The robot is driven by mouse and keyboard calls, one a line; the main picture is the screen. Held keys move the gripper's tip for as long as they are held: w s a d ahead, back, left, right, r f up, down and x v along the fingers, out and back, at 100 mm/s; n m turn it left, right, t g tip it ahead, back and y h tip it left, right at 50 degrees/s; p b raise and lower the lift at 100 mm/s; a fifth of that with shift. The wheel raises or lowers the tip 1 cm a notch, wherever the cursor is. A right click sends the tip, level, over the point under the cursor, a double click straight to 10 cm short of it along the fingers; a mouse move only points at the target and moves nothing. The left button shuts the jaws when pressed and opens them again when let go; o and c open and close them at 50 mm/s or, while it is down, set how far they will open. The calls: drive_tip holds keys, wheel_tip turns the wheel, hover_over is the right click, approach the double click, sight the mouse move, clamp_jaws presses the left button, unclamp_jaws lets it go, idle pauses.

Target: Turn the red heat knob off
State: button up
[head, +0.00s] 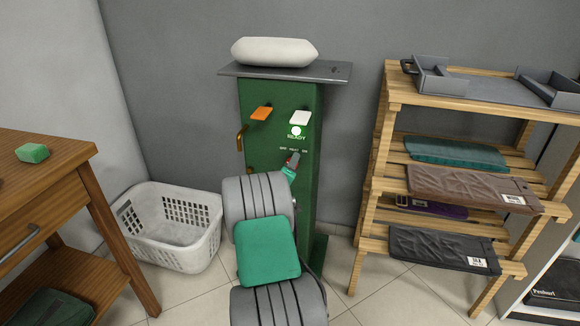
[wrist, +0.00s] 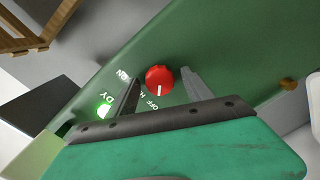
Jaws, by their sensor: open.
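The red heat knob (wrist: 159,78) is on the front of the green cabinet (wrist: 215,50). Its white mark points down in the wrist view, toward the OFF label (wrist: 154,105); the ON label (wrist: 122,74) is to its left. My gripper (wrist: 161,76) is open, with one finger on each side of the knob in the picture. A gap shows on both sides; I cannot tell how deep the fingers reach. In the head view, my gripper (head: 293,164) is at the cabinet (head: 309,195) and mostly covers the knob (head: 295,158).
The READY light (head: 296,132) glows above the knob, below orange (head: 261,113) and white (head: 300,117) paddles. A white pad (head: 274,51) lies on the cabinet's grey top (head: 330,72). A basket (head: 137,222) stands left, a wooden rack (head: 369,200) right.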

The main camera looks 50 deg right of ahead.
drive_tip(key=v, duration=0.7)
drive_tip(key=shift+a+p, duration=0.25)
drive_tip(key=shift+p, duration=0.2)
drive_tip(key=shift+s+r, duration=0.1)
drive_tip(key=shift+r, duration=0.05)
